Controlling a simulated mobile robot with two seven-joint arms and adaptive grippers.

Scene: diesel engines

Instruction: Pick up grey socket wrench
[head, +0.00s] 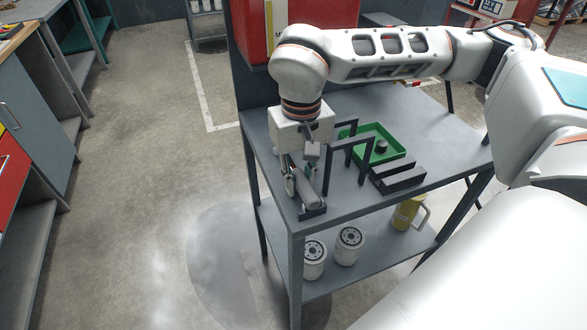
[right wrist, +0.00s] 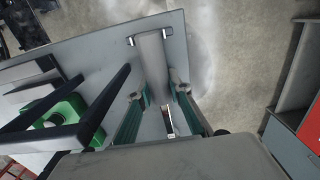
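My right gripper (right wrist: 162,94) points down over the left end of the grey workbench (head: 340,195). In the right wrist view its two teal-padded fingers stand apart, one on each side of a grey bar (right wrist: 151,60), which looks like the socket wrench. Gaps show between the pads and the bar. In the head view a grey cylindrical piece (head: 308,188) shows beside the right gripper (head: 297,192), just above a dark block (head: 313,213) at the bench's front corner. The bar's near end is partly hidden by the gripper. My left gripper is not in view.
A black frame (head: 346,145) stands close right of the gripper. Filters (head: 348,246) and a yellow jug (head: 406,213) stand on the lower shelf. Open floor lies left.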

